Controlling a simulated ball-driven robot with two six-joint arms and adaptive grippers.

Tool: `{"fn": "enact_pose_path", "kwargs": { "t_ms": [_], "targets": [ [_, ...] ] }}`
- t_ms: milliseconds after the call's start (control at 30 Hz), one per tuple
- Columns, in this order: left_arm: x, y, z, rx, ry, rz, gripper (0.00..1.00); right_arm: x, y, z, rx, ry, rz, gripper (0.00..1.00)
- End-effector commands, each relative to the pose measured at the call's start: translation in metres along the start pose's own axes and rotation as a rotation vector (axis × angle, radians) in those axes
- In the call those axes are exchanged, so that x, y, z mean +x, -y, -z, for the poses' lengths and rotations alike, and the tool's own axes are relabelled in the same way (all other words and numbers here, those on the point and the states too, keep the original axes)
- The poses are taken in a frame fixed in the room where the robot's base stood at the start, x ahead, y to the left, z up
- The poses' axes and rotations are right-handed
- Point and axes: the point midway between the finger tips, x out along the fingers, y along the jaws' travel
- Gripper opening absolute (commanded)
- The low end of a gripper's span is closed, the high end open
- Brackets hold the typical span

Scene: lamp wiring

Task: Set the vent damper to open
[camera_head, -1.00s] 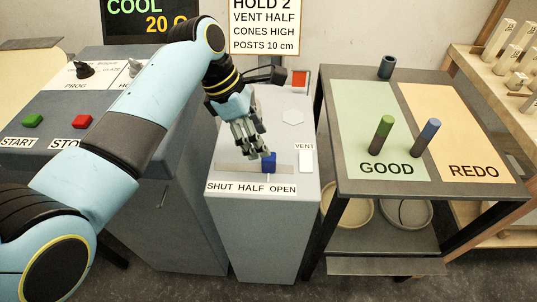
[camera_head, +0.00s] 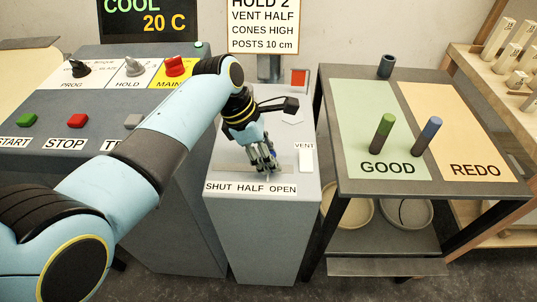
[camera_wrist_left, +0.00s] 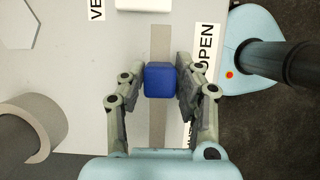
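The vent damper's blue knob (camera_wrist_left: 160,80) sits in a straight slot (camera_wrist_left: 159,45) in the left wrist view, beside the lower end of the OPEN label (camera_wrist_left: 204,55). My left gripper (camera_wrist_left: 159,76) is down at the knob, one finger on each side across the slot. Any gap at the fingers is too small to tell whether they press on it. My right gripper is in neither view.
A white block (camera_head: 306,160) under the VENT label stands right of the slot. A red square (camera_head: 299,77) is at the back. The sorting table (camera_head: 330,175) with two posts is to the right. The control panel (camera_head: 100,120) with knobs and buttons lies under my left arm.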

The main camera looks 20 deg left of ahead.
Motion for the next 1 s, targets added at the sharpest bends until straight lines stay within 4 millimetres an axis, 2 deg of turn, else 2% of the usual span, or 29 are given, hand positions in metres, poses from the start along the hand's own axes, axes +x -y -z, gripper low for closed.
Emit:
{"fn": "enact_pose_path", "kwargs": {
  "t_ms": [33,167,433,733,1000],
  "targets": [
    [0.000,0.000,0.000,0.000,0.000,0.000,0.17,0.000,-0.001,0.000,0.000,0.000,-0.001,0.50],
    [0.000,0.000,0.000,0.000,0.000,0.001,0.00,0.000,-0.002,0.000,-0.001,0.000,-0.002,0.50],
    [0.000,0.000,-0.001,0.000,0.000,0.001,0.00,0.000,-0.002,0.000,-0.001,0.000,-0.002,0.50],
    [0.016,0.000,-0.042,0.000,0.002,0.002,0.00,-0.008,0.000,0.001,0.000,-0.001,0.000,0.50],
    [0.018,0.000,-0.046,0.000,0.005,0.000,0.00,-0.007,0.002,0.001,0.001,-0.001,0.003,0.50]
  ]
}}
